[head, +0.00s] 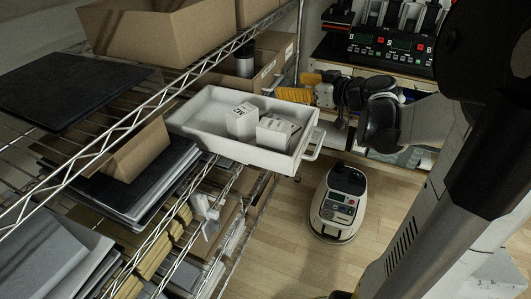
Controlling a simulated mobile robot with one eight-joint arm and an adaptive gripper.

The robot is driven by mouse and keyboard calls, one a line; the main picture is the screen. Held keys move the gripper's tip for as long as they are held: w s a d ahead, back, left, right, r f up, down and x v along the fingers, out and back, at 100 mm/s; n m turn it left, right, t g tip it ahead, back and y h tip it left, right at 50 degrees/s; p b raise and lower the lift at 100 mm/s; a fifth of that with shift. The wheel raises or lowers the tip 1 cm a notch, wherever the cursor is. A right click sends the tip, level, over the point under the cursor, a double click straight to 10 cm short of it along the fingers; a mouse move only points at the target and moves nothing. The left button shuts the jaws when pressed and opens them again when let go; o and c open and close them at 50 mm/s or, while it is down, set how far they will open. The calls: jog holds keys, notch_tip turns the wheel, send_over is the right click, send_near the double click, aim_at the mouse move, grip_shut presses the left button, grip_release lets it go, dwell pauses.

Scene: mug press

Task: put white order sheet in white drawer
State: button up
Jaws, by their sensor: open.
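The white drawer (212,139) is pulled out from the wire shelf, with its handle on the right side. Two small white boxes with black print, a left one (241,121) and a right one (276,132), stand inside it. I cannot pick out a white order sheet for certain. A small white shape (205,214) on the shelf below is too unclear to name. My gripper (294,95), with yellow fingers, is open just beyond the drawer's back right corner, below a cardboard bin. I see nothing held in it, but its fingertips show poorly.
Wire shelves on the left hold cardboard bins (165,32), black panels (66,84) and stacked sheets. A bench with control panels (385,46) is at the back.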

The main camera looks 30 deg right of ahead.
jog(key=a+r+m+t+h, duration=0.4)
jog(key=r+h, duration=0.3)
jog(key=r, duration=0.7)
jog(key=s+a+f+g+y, duration=0.2)
jog(key=s+a+f+g, duration=0.3)
jog(key=s+a+f, duration=0.4)
jog(key=s+a+f+g+y, duration=0.1)
jog(key=s+a+f+g, duration=0.5)
jog(key=s+a+f, duration=0.3)
notch_tip(320, 180, down, 5)
jog(key=shift+s+r+n+y, duration=0.1)
jog(key=shift+s+n+y, duration=0.3)
jog(key=shift+s, duration=0.55)
